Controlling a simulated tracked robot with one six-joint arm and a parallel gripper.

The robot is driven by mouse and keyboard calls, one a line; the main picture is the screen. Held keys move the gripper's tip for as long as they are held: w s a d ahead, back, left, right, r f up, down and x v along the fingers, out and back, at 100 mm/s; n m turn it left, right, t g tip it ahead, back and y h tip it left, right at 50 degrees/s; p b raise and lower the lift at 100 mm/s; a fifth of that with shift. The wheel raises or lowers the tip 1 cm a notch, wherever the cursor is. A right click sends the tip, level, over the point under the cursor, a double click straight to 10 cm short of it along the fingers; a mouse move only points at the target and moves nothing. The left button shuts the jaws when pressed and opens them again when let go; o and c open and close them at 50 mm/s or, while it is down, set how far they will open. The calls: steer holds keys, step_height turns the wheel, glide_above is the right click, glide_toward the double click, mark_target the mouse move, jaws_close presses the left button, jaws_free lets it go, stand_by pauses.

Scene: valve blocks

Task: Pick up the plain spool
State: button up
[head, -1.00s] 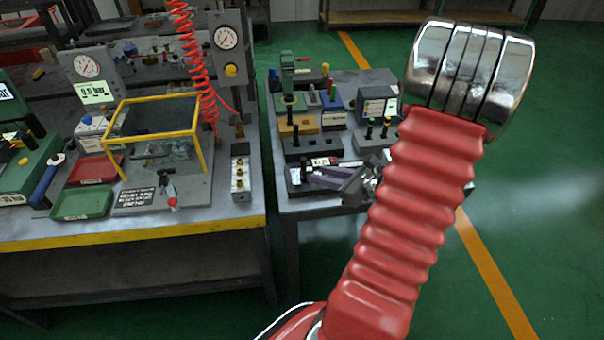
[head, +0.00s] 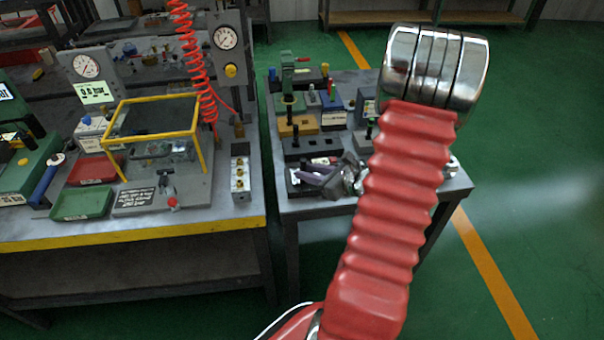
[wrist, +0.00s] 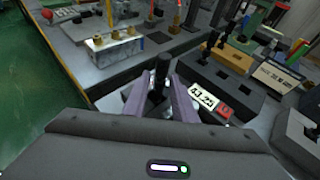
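A black spool (wrist: 158,80) stands upright between my gripper's two purple-grey fingers (wrist: 158,102) in the wrist view. The fingers are apart, one on each side of it, with a gap visible; its lower end is hard to make out. In the head view my gripper (head: 312,173) is low over the front of the right bench, and the spool cannot be made out there. I cannot tell from markings which spool is the plain one.
A label reading 43.25 (wrist: 203,97) with a red piece lies right of the fingers. A grey valve block with brass fittings (wrist: 115,46) stands beyond, across a gap between benches. A yellow frame (head: 153,100) and red coiled hose (head: 190,60) are on the left bench.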

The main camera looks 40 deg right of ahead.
steer(key=shift+x, duration=1.1)
steer(key=shift+c, duration=0.6)
jaws_close()
